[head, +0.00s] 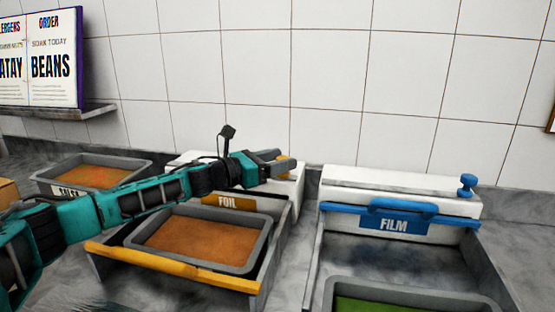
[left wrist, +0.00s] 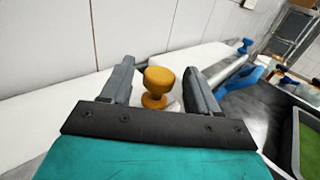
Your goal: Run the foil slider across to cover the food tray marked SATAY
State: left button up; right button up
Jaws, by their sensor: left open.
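The foil dispenser (head: 287,187) is a white box with a gold FOIL label, partly hidden by my left arm. A yellow bar (head: 172,267) spans the near end of its bay. A grey tray (head: 262,241) of brown-orange food sits in the bay behind the bar, its food surface showing. I can read no SATAY mark on it. My left gripper (head: 271,160) is open above the dispenser's top. In the left wrist view, a yellow knob (left wrist: 159,82) stands between its open fingers, which appear apart from it. My right gripper is not in view.
The film dispenser (head: 336,198) stands to the right, with a blue bar (head: 345,209) and blue knob (head: 467,184). A tray of green food (head: 370,305) is in front of it. Another tray (head: 141,161), with a partly hidden label, stands at left.

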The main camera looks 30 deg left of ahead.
pick_arm(q)
grip_shut()
dwell(0.5)
